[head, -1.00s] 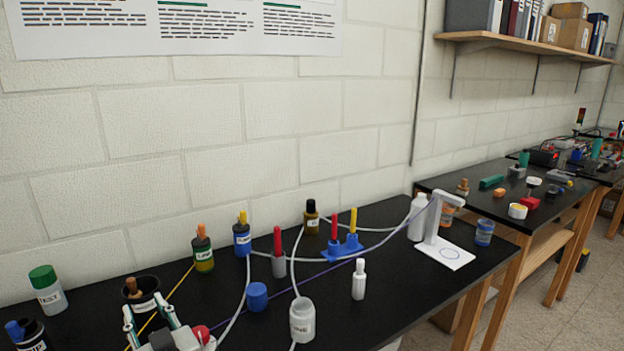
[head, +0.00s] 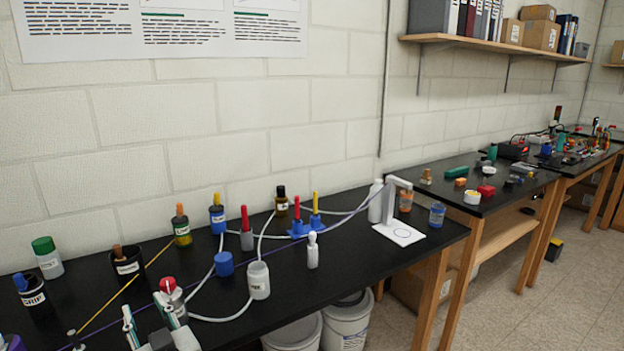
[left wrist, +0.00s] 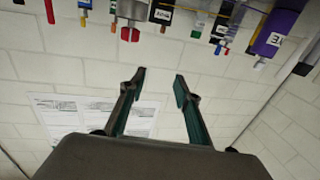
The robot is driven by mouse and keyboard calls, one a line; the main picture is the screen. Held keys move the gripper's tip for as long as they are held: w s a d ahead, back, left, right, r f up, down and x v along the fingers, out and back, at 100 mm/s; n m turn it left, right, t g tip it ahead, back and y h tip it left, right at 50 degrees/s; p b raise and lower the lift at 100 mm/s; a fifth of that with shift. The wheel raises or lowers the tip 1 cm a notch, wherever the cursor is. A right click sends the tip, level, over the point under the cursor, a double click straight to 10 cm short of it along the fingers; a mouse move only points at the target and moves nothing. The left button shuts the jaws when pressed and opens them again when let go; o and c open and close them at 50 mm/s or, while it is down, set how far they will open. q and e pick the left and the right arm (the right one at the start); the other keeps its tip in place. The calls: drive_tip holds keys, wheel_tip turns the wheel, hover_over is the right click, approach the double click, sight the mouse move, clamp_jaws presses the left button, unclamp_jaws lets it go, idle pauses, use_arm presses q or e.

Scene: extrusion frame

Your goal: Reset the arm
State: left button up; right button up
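My left gripper (head: 144,306) is low in the head view, near the front of the black bench (head: 345,265). Its two fingers are spread apart. My right gripper is not in view.
Near the gripper are a black pot (head: 126,266), a blue cap (head: 224,264) and a white jar (head: 259,281). Tubes and cords run across the bench. A white stand (head: 399,233) is at the right end. White buckets (head: 347,322) stand below.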

use_arm(q)
drive_tip(key=s+d+f+m+t+h, duration=0.2)
drive_tip(key=s+d+m+t+h, duration=0.1)
drive_tip(key=d+m+t+h, duration=0.5)
drive_tip(key=s+d+f+m+g+h, duration=0.3)
drive_tip(key=d+f+m+h, duration=0.3)
drive_tip(key=f, duration=0.6)
drive_tip(key=s+a+f+g, duration=0.1)
drive_tip(key=s+f+g, duration=0.2)
drive_tip(key=s+f, duration=0.3)
drive_tip(key=s+a+f+n+g, duration=0.1)
drive_tip(key=s+f+g, duration=0.3)
drive_tip(key=f, duration=1)
drive_tip(key=s, duration=0.2)
drive_tip(key=shift+s+f+g+h, duration=0.2)
drive_tip(key=shift+s+g+h, duration=0.1)
drive_tip(key=shift+s+h, duration=0.1)
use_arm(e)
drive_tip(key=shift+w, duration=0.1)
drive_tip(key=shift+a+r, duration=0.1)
